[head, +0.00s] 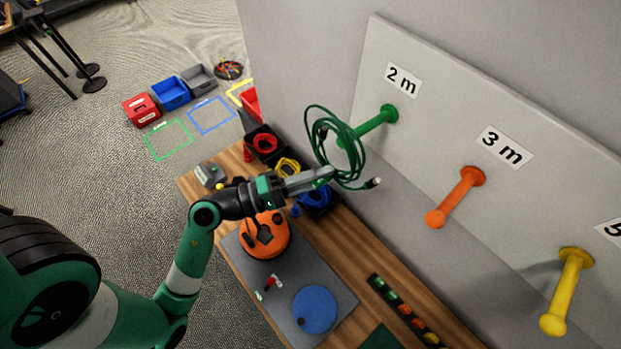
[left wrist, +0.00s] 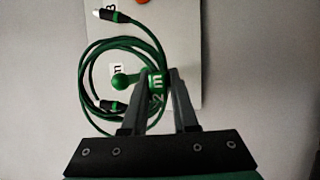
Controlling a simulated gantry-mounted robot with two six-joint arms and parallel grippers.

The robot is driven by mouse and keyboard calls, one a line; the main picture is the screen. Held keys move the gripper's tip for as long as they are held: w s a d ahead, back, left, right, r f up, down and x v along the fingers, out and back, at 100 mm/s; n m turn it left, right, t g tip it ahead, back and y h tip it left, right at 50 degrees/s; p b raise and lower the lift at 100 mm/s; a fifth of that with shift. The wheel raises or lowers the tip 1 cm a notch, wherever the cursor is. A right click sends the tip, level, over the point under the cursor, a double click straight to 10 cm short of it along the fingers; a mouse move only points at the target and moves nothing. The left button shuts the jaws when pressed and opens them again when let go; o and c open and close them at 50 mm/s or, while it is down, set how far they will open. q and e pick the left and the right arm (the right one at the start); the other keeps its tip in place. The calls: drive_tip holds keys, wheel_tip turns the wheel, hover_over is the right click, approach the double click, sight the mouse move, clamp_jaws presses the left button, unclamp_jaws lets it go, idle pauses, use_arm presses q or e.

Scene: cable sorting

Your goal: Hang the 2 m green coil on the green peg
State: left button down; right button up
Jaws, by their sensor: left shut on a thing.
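The green coil (head: 322,120) hangs from my left gripper (head: 326,174), which is shut on its lower part. In the left wrist view, the coil (left wrist: 85,75) spreads to the left of my left gripper (left wrist: 160,78), and a green "2 m" tag shows between the fingers. The green peg (head: 375,124) sticks out from the board under the "2 m" label. Its knob is partly behind the coil's strands. In the left wrist view, the green peg (left wrist: 122,80) appears inside the loop's outline. I cannot tell whether the loop is around it or in front. My right gripper is out of view.
The orange peg (head: 456,197) and yellow peg (head: 566,290) stick out from the board (head: 420,140) to the right, both empty. Below is a wooden bench (head: 335,250) with bins of red, yellow and blue cables. Free air lies left of the coil.

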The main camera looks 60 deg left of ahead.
use_arm(q)
drive_tip(key=w+a+f+b, duration=0.1)
drive_tip(key=w+f, duration=0.1)
drive_tip(key=w, duration=0.4)
drive_tip(key=w+a+f+b, duration=0.1)
drive_tip(key=w+a+b, duration=0.1)
drive_tip(key=w, duration=0.4)
drive_tip(key=shift+w+f+b, duration=0.3)
drive_tip(key=shift+f, duration=0.05)
idle(0.4)
idle(0.4)
drive_tip(key=c, duration=0.6)
unclamp_jaws()
drive_tip(key=shift+s, duration=0.1)
